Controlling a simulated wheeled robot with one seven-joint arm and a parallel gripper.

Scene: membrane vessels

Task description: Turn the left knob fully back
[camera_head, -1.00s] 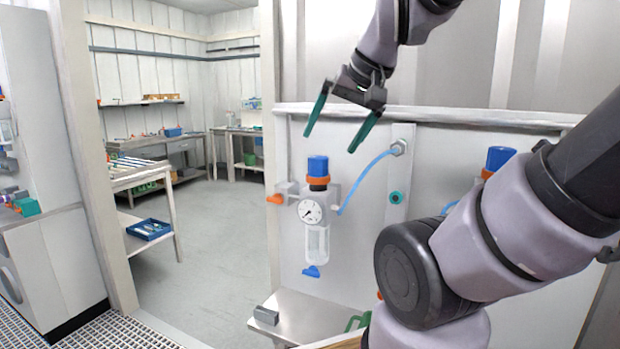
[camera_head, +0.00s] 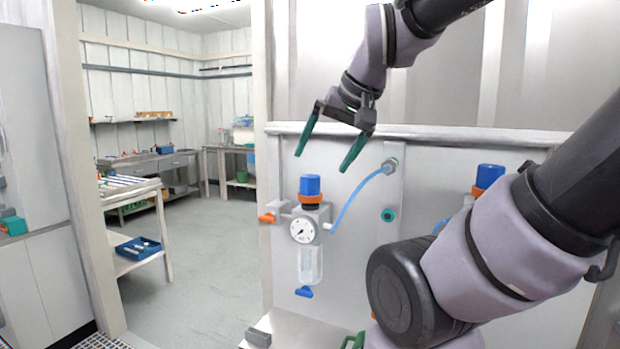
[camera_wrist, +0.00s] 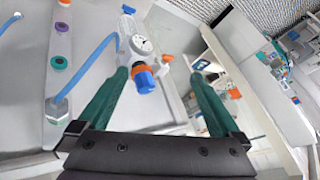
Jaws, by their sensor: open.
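The left knob (camera_head: 310,187) is a blue cap over an orange ring, on top of a regulator with a round gauge (camera_head: 302,231) and a clear bowl (camera_head: 310,264), fixed to the pale panel. In the wrist view the left knob (camera_wrist: 144,82) shows between the fingertips, beyond them. My gripper (camera_head: 328,155) is open and empty, above the knob and apart from it, with its green fingers pointing down. It also shows in the wrist view (camera_wrist: 162,80). A second blue knob (camera_head: 489,177) on the right is partly hidden behind my arm.
A blue hose (camera_head: 352,200) runs from the left regulator up to a fitting (camera_head: 390,165) on the panel, close to my gripper. An orange lever (camera_head: 267,218) sticks out left of the regulator. A metal shelf (camera_head: 295,330) is below.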

